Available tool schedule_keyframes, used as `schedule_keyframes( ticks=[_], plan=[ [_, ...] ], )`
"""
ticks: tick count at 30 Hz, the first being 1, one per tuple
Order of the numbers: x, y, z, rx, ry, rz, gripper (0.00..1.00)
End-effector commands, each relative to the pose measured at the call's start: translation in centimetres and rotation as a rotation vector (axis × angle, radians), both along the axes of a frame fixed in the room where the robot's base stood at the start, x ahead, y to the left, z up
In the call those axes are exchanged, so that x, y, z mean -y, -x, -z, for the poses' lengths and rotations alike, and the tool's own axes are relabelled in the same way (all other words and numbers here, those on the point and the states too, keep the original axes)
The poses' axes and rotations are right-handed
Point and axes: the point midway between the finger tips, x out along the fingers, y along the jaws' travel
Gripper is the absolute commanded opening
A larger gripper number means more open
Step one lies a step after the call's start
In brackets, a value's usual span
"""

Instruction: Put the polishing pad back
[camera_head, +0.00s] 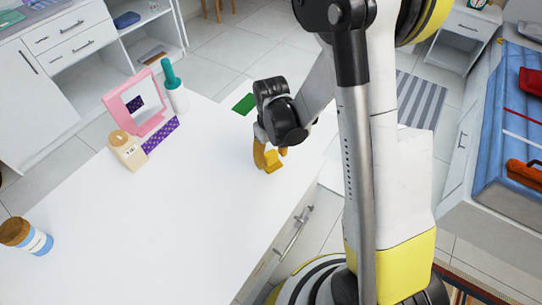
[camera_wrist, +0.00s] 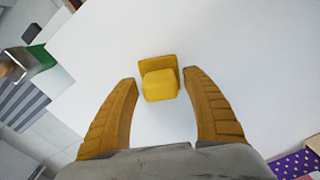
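A small yellow block-shaped thing with a flat backing, which looks like the polishing pad (camera_wrist: 160,85), lies on the white tabletop. In the head view the yellow pad (camera_head: 273,161) sits near the table's right edge, partly hidden by my gripper (camera_head: 270,152). In the wrist view my gripper (camera_wrist: 160,78) is open, its orange fingers wide apart. The pad shows between and just beyond the fingertips, with clear gaps on both sides. Neither finger appears to touch it. I cannot tell the exact height of the fingertips above the table.
A pink-framed mirror (camera_head: 137,103), a teal-topped bottle (camera_head: 175,89), a beige box (camera_head: 127,150) and a purple dotted strip (camera_head: 161,136) stand or lie at the table's upper left. A brown-lidded jar (camera_head: 26,236) is at far left. The white table's (camera_head: 165,235) middle is clear.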

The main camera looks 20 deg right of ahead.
Motion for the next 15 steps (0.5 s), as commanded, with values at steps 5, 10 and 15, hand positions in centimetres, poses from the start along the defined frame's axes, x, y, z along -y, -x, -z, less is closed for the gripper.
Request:
schedule_keyframes(
  ticks=[5, 10, 15],
  plan=[
    [0.0, 0.0, 0.0, 0.0, 0.0, 0.0, 0.57],
    [0.0, 0.0, -0.7, 0.0, 0.0, 0.0, 0.57],
    [0.0, 0.1, -3.9, 0.0, 0.0, 0.0, 0.57]
  ],
)
